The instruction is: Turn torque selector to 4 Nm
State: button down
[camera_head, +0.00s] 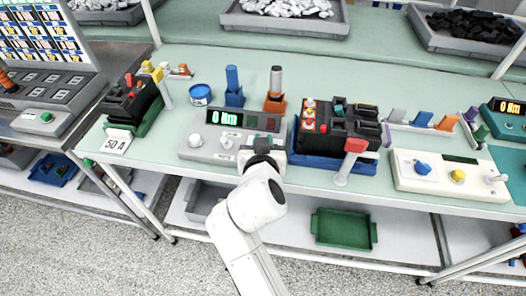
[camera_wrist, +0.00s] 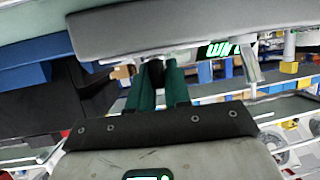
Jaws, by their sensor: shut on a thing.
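The grey tester box (camera_head: 208,147) stands on the bench, and its green display (camera_head: 222,117) reads "0 Nm". My gripper (camera_head: 262,162) is at the right part of the box's front and hides the control there. In the wrist view, the green fingers of my gripper (camera_wrist: 154,92) are shut on a dark knob (camera_wrist: 153,72) under the edge of the grey box (camera_wrist: 170,25), which I take to be the torque selector. Its pointer and scale markings are hidden. Part of the display also shows there, upside down (camera_wrist: 224,48).
Left of my gripper, the box has a white knob (camera_head: 226,142). A black breaker in a blue holder (camera_head: 330,165) stands close on the right, with a red-headed handle (camera_head: 352,150) in front. A white control box (camera_head: 445,180) is further right.

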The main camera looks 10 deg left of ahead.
jog(key=shift+f+m+h+b, duration=0.1)
jog(key=shift+m+h+b, duration=0.55)
jog(key=shift+b, duration=0.2)
jog(key=shift+h, duration=0.25)
jog(key=c, duration=1.2)
grip_release()
jog(key=shift+o, duration=0.2)
jog(key=v, duration=1.1)
jog(key=shift+b, duration=0.3)
